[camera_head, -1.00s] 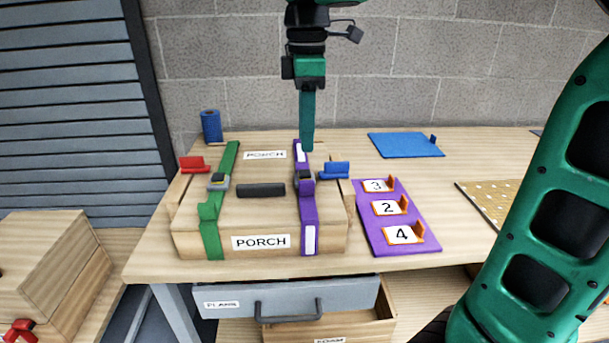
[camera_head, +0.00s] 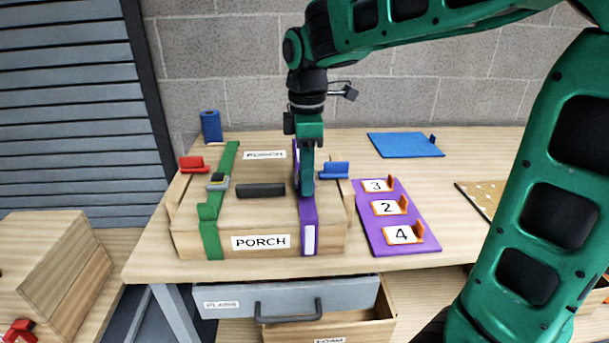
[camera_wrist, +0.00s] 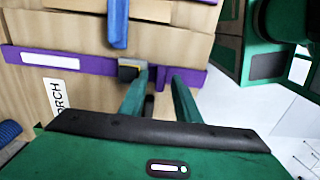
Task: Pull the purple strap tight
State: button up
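The purple strap (camera_head: 309,212) runs front to back over the right part of the wooden box (camera_head: 190,243) marked PORCH. In the wrist view the purple strap (camera_wrist: 95,66) crosses the box sideways, with a grey and dark buckle (camera_wrist: 130,69) on it. My gripper (camera_head: 307,192) points down over the strap at the buckle and hides the buckle in the head view. In the wrist view my gripper (camera_wrist: 159,76) has its two green fingers apart, with the tips by the strap just beside the buckle. A short stretch of purple shows between them; contact is unclear.
A green strap (camera_head: 210,238) with its own buckle and a black handle (camera_head: 260,190) lie left of my gripper. A blue clip (camera_head: 334,170) stands close on the right. A purple board (camera_head: 372,232) with number tiles lies farther right. A grey drawer (camera_head: 230,301) is below.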

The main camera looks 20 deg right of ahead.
grip_shut()
jog(key=s, duration=0.2)
jog(key=s+a, duration=0.1)
jog(key=s, duration=0.1)
jog(key=s+a, duration=0.1)
jog(key=s, duration=0.2)
jog(key=shift+a, duration=0.2)
grip_release()
jog(key=shift+s, duration=0.1)
jog(key=shift+r, duration=0.15)
jog(key=shift+r, duration=0.35)
notch_tip(320, 180, up, 10)
jog(key=shift+f, duration=0.1)
